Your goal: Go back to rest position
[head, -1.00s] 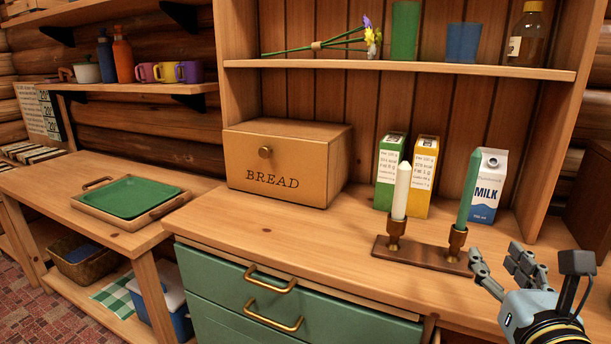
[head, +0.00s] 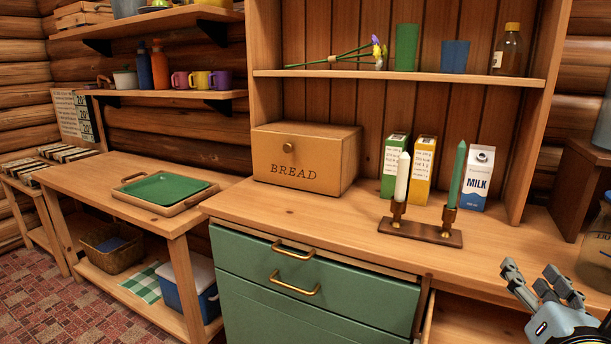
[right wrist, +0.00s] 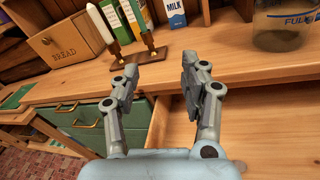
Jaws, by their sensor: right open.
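My right gripper (head: 534,284) is at the lower right of the head view, in front of the counter's front edge. In the right wrist view its two fingers (right wrist: 160,82) are apart with nothing between them. The gripper is open and empty, above an open drawer (right wrist: 185,135). A wooden candle holder (head: 420,232) on the counter carries a white candle (head: 402,178) and a green candle (head: 456,176), both upright. It is beyond the fingertips and apart from them. My left gripper is not in view.
The counter (head: 330,215) bears a bread box (head: 300,165), two cartons (head: 408,172) and a milk carton (head: 478,180). A glass jar (right wrist: 278,25) stands at the right. The green drawers (head: 300,265) are below the counter. A green tray (head: 165,187) lies on the left table.

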